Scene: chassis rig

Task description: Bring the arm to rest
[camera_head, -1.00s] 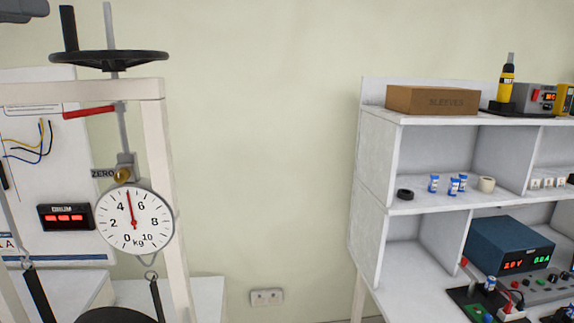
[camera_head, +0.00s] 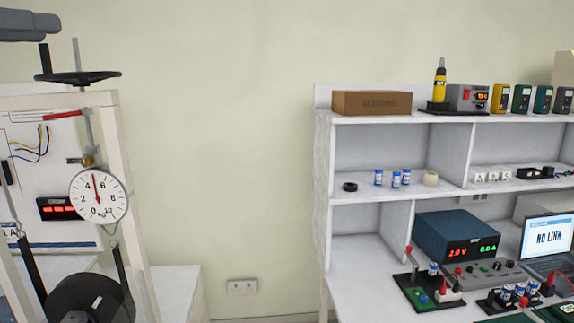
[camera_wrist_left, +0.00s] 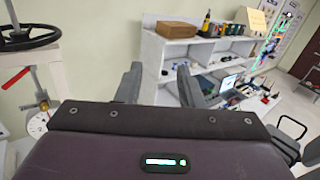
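My left gripper shows in the left wrist view (camera_wrist_left: 159,76), with its two grey fingers apart and nothing between them. In the head view a grey part of my left arm (camera_head: 30,26) enters at the top left corner, near the black handwheel (camera_head: 80,77); the fingers are not clear there. The left gripper appears clear of the rig and the shelf. My right gripper is not in either view.
A white frame at left carries a round dial (camera_head: 98,198) and a black reel (camera_head: 88,300). At right a white shelf unit (camera_head: 322,200) holds a cardboard box (camera_head: 371,103), a blue power supply (camera_head: 455,236) and a laptop (camera_head: 548,240). Bare wall lies between.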

